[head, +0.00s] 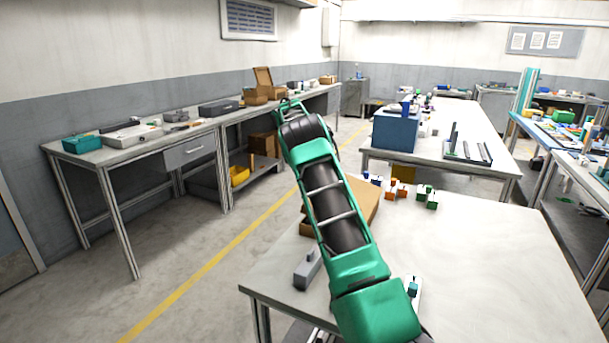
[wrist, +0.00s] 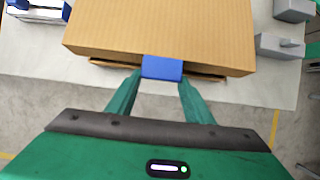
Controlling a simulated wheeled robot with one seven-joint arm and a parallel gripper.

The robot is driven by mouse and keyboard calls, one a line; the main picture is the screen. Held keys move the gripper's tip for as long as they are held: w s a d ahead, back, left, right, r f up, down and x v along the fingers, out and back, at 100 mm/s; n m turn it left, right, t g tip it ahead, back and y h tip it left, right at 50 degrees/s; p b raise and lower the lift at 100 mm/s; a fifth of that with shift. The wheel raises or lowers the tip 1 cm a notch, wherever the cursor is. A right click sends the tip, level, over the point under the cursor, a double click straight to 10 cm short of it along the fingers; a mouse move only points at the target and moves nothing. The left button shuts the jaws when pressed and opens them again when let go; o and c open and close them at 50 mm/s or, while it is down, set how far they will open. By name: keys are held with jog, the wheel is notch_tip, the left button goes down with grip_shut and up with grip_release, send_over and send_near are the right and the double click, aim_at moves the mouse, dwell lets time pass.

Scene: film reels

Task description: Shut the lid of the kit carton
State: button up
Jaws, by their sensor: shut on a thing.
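The kit carton (head: 369,196) is a brown cardboard box on the near table, partly hidden behind my arm in the head view. In the wrist view its lid (wrist: 160,32) spreads as a wide tan panel with a blue tab (wrist: 162,65) at its near edge. Strips of darker cardboard show just under that edge; I cannot tell how far the lid is from the walls. My gripper (wrist: 161,76) has its two green fingers on either side of the blue tab, closed on it.
A grey block (head: 307,268) lies on the near table (head: 480,270) left of my arm. Small orange and green pieces (head: 427,197) stand beyond the carton. The table's right part is clear. A blue box (head: 396,130) stands on the table behind.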

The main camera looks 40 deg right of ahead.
jog(key=shift+g+h, duration=0.4)
jog(key=shift+g, duration=0.4)
jog(key=f, duration=0.2)
jog(key=w+f, duration=0.1)
jog(key=f, duration=0.2)
jog(key=shift+w+d+f, duration=0.1)
jog(key=shift+w, duration=0.1)
notch_tip(320, 180, down, 2)
jog(key=shift+f+g, duration=0.1)
jog(key=shift+g, duration=0.2)
jog(key=shift+c, duration=0.6)
jog(key=shift+o, duration=1.1)
jog(key=shift+w+f, duration=0.15)
jog(key=shift+f, duration=0.1)
jog(key=o, duration=0.5)
jog(key=shift+a+r, duration=0.25)
jog(key=o, duration=0.9)
jog(key=shift+a, duration=0.1)
jog(key=shift+r, duration=0.1)
jog(key=s+a+r, duration=0.1)
jog(key=a+r, duration=0.9)
jog(key=a, duration=0.1)
jog(key=shift+a+r, duration=0.3)
jog(key=shift+r, duration=0.05)
